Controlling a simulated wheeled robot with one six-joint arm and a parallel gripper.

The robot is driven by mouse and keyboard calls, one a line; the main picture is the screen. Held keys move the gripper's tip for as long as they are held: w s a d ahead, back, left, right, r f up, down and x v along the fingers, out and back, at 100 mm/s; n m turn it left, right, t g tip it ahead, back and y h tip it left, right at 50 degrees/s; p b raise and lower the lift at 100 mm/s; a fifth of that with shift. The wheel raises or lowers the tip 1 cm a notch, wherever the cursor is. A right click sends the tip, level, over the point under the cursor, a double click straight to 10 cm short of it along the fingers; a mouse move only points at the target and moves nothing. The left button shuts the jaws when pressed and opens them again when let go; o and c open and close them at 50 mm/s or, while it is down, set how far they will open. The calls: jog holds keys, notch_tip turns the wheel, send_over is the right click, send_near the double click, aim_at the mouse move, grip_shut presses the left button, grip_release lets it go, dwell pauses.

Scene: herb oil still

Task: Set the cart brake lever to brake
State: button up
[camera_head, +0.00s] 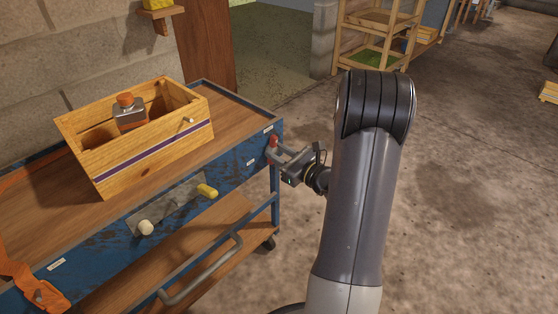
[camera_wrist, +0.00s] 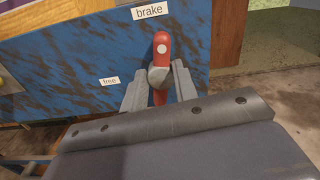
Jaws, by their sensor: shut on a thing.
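The red brake lever (camera_head: 273,141) is on the right end of the blue cart's side (camera_head: 232,176). In the wrist view the lever (camera_wrist: 162,45) stands upright, its upper red end just below the "brake" label (camera_wrist: 150,10). The "free" label (camera_wrist: 109,81) is lower and to the left. My gripper (camera_head: 282,160) is at the lever; in the wrist view its fingers (camera_wrist: 158,80) are shut on the lever, around its grey middle part. A little red shows below, between the fingers. The fingers hide part of the lever.
A wooden crate (camera_head: 110,170) with a grey, orange-capped bottle (camera_head: 129,113) stands on the cart top.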

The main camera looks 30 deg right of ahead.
jog(key=shift+f+n+b, duration=0.1)
jog(key=shift+n+b, duration=0.9)
jog(key=shift+n, duration=0.1)
jog(key=o, duration=1)
jog(key=shift+c, duration=0.2)
jog(key=shift+s, duration=0.1)
jog(key=p+v, duration=0.2)
jog(key=v, duration=0.8)
jog(key=shift+s, duration=0.35)
jog(key=shift+w, duration=0.15)
jog(key=b+x, duration=0.2)
jog(key=x, duration=0.8)
jog(key=shift+w, duration=0.3)
